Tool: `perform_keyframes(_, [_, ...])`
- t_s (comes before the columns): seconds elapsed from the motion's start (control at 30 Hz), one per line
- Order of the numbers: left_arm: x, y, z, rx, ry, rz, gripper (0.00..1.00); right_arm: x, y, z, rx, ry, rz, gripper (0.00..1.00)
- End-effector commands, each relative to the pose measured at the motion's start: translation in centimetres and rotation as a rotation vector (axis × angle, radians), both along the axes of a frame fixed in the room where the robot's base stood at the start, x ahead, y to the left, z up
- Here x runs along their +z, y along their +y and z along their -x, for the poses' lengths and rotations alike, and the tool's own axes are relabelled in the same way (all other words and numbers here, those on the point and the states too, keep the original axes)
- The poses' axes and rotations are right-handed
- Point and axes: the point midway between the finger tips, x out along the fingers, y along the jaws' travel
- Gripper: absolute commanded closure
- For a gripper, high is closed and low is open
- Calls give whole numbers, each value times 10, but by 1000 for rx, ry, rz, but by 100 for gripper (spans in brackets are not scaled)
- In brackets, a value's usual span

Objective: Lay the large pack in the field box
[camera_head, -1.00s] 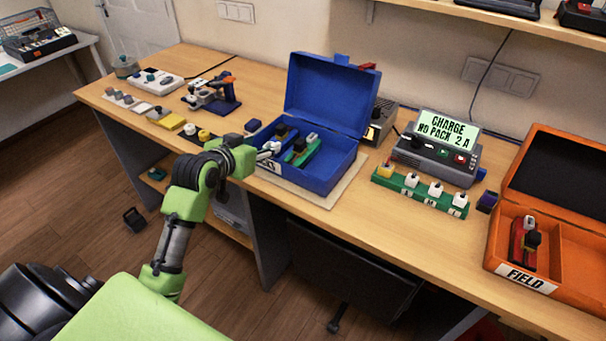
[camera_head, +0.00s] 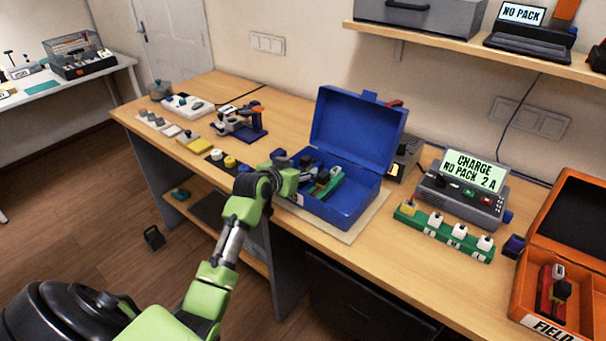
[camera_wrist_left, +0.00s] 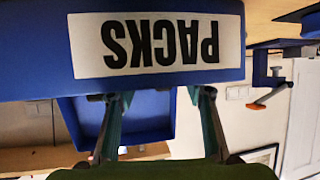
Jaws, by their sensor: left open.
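The blue box (camera_head: 345,206) stands open on the bench, its lid raised at the back. A green pack-like piece (camera_head: 331,188) and darker pieces lie inside, partly hidden; I cannot tell which is the large pack. The orange field box (camera_head: 521,287) stands open at the right, cut off by the frame edge, with a red and black pack (camera_head: 546,292) in its left part. My left gripper (camera_head: 300,176) is at the blue box's front left. In the wrist view its fingers (camera_wrist_left: 155,95) are spread and empty before the upside-down PACKS label (camera_wrist_left: 160,45). My right gripper is out of view.
A charger (camera_head: 462,195) reading "CHARGE NO PACK 2 A" and a green strip (camera_head: 443,234) with white plugs stand between the boxes. Small parts, a yellow block (camera_head: 196,144) and a blue-orange stand (camera_head: 240,123) lie left. A shelf (camera_head: 455,42) hangs above.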

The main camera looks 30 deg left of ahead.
Motion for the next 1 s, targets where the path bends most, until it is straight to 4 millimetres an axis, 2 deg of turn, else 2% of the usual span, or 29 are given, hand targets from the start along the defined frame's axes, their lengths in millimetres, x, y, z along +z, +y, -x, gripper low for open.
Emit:
perform_keyframes(0.23, [-11, 4, -26, 0, 1, 1, 53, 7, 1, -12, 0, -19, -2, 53])
perform_keyframes(0.57, [-14, 5, -31, 0, 0, 0, 53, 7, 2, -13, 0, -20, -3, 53])
perform_keyframes(0.6, [-14, 5, -31, 0, 0, 0, 56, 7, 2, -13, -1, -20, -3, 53])
perform_keyframes(0.77, [-14, 5, -31, 0, 0, 0, 98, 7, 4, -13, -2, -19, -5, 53])
perform_keyframes(0.8, [-15, 5, -31, 0, 0, 1, 100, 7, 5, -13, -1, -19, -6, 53])
perform_keyframes(1.0, [-11, 5, -31, 0, -6, 0, 100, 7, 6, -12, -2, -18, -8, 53])
